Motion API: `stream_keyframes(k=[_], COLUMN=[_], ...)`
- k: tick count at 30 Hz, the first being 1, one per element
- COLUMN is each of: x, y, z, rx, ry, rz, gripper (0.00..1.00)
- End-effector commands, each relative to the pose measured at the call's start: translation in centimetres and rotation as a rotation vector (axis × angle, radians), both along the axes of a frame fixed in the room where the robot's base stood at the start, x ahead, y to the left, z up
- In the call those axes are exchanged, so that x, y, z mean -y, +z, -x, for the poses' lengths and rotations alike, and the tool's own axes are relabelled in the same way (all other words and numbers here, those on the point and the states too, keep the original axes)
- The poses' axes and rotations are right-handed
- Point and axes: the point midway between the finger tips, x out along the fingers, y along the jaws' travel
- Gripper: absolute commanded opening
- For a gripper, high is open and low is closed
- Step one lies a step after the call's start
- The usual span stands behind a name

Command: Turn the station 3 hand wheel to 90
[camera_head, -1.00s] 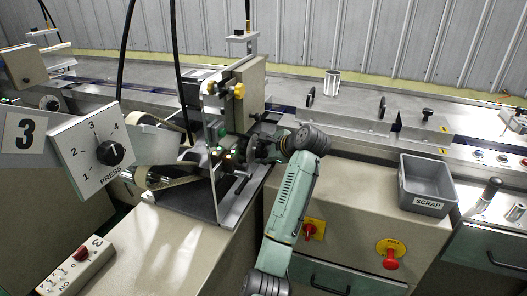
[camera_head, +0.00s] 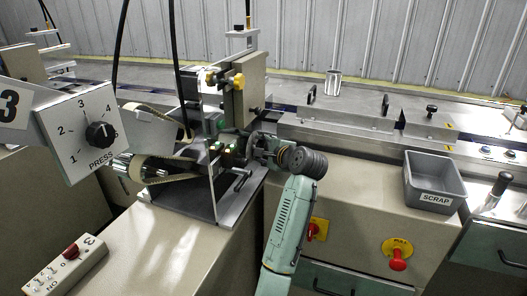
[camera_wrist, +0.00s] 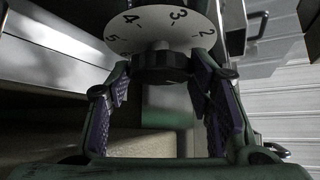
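In the wrist view, a dark ribbed round knob (camera_wrist: 160,66) sits under a white disc (camera_wrist: 158,20) marked with the numbers 2, 3, 4 and 5. My gripper (camera_wrist: 163,72) has its two fingers spread, one on each side of the knob. The fingertips are very close to the knob; I cannot tell whether they touch it. In the head view, my gripper (camera_head: 254,149) is at the right side of the machine with small lit lamps (camera_head: 224,147), and it hides the knob there. I see no mark reading 90.
A metal plate (camera_head: 229,203) stands left of my arm. A grey scrap bin (camera_head: 434,183) and a red switch (camera_head: 398,257) are at right. A metal cup (camera_head: 333,84) stands behind.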

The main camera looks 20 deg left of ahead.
Motion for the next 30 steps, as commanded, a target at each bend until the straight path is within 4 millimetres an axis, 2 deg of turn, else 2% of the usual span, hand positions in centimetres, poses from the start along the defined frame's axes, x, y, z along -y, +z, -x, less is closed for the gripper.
stream_keyframes(k=[8,20,26,30], x=[0.0,0.0,0.0,0.0], y=[0.0,0.4,1.1,1.2], z=[0.0,0.0,-0.2,-0.3], rx=[-0.001,-0.028,-0.182,-0.343], ry=[0.0,0.001,0.002,0.0], rz=[0.0,-0.001,-0.007,-0.014], gripper=[0.67,0.67,0.67,0.67])
